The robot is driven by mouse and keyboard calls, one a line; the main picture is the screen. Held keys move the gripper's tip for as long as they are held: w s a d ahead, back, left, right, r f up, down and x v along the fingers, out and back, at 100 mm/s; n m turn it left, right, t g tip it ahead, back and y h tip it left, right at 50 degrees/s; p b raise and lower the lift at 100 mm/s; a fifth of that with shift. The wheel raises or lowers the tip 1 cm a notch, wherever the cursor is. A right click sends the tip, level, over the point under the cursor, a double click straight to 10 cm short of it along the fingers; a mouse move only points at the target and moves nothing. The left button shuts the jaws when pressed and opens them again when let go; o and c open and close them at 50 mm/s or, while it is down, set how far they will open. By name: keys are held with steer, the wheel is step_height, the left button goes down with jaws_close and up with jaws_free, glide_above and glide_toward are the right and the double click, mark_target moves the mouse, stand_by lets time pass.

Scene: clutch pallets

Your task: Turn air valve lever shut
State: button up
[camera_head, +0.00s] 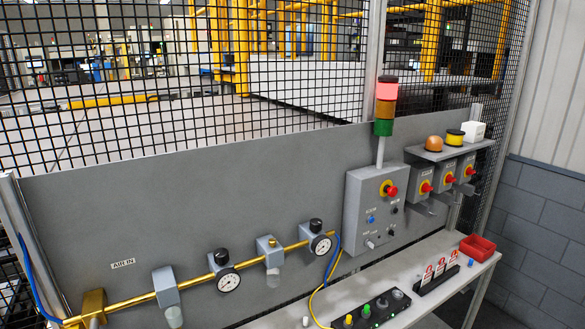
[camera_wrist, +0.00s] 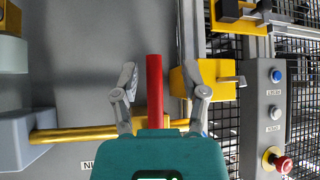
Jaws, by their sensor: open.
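In the wrist view a red lever (camera_wrist: 154,85) stands between the two grey fingers of my gripper (camera_wrist: 161,80). The gripper is open, with a gap on both sides of the lever. The lever looks roughly at right angles to the brass air pipe (camera_wrist: 75,133) in this view. Its lower end is hidden behind my gripper's teal body. In the head view the brass pipe (camera_head: 135,301) runs along the grey panel to a brass block (camera_head: 93,306) at the lower left. Neither the lever nor my gripper can be made out there.
Grey units and pressure gauges (camera_head: 228,280) sit along the pipe. In the wrist view a yellow block (camera_wrist: 212,82) is close to the right finger. A grey button box (camera_wrist: 270,115) with a red emergency stop is farther right, by the mesh fence.

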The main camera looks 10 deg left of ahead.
steer(key=w+d+f+m+h+b, duration=0.1)
steer(key=w+d+f+m+h, duration=0.15)
steer(key=w+d, duration=0.75)
steer(key=w+d+f+m+h+b, duration=0.1)
steer(key=w+d+f+b, duration=0.15)
steer(key=w+d, duration=0.75)
steer(key=w+d+f+m+h+b, duration=0.15)
steer(key=w+d+f, duration=0.25)
steer(key=d, duration=1.2)
steer(key=s+d+f+m+g+b, duration=0.1)
steer(key=d+m, duration=0.1)
steer(key=d, duration=1)
steer(key=s+d+f+m+g+h+b, duration=0.1)
steer(key=d+f+m+g, duration=0.1)
steer(key=d, duration=1)
steer(key=s+d+f+m+g+h+b, duration=0.1)
steer(key=s+d+f+m, duration=0.1)
steer(key=d, duration=1.1)
steer(key=shift+m+g+b, duration=0.3)
steer(key=shift+w, duration=0.1)
